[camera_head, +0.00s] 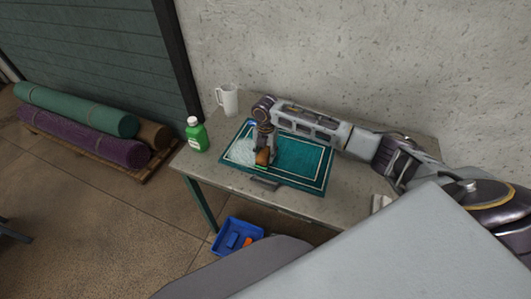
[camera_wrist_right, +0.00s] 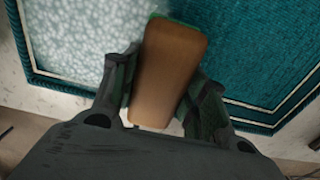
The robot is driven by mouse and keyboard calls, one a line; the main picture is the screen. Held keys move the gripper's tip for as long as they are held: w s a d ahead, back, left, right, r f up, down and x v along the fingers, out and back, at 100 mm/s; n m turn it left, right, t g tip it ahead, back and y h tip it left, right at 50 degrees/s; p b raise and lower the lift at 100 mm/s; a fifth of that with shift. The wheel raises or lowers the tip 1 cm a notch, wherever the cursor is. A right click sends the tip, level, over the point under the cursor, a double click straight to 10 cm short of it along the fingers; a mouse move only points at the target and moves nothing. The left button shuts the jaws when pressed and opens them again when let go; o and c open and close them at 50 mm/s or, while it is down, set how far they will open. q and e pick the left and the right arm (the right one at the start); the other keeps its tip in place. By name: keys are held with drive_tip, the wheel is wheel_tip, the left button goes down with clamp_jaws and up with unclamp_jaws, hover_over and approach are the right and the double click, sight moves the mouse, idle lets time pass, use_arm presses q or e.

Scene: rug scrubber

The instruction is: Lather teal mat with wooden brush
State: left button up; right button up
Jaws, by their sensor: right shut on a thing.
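The teal mat (camera_head: 303,158) with white border lines lies flat on the table. White foam (camera_head: 240,150) covers its left part, and the right part is bare teal. My right gripper (camera_head: 264,150) is over the mat near its front edge, at the foam's right boundary. It is shut on the wooden brush (camera_head: 262,157). In the right wrist view the brush's brown wooden back (camera_wrist_right: 167,75) sits between the two fingers, with a bit of green at its far end. The bristles are hidden, so I cannot tell whether they touch the mat. My left gripper is not in view.
A green bottle (camera_head: 196,135) with a white cap stands at the table's left edge. A white pitcher (camera_head: 227,100) stands behind it. A blue bin (camera_head: 237,237) is on the floor below. Rolled rugs (camera_head: 82,118) lie on a pallet at left. The wall bounds the back.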

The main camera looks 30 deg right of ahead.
sight(285, 166)
drive_tip(key=shift+f, duration=0.5)
drive_tip(key=shift+s+d+r+p, duration=0.15)
drive_tip(key=shift+s+d+p, duration=1.3)
drive_tip(key=shift+p, duration=0.4)
drive_tip(key=shift+s+a, duration=0.1)
drive_tip(key=shift+s+d+p, duration=0.4)
drive_tip(key=shift+s+d, duration=0.25)
drive_tip(key=shift+s, duration=0.05)
drive_tip(key=shift+s+d+f, duration=0.3)
drive_tip(key=shift+s+d, duration=0.4)
drive_tip(key=shift+s, duration=0.25)
drive_tip(key=shift+f, duration=0.15)
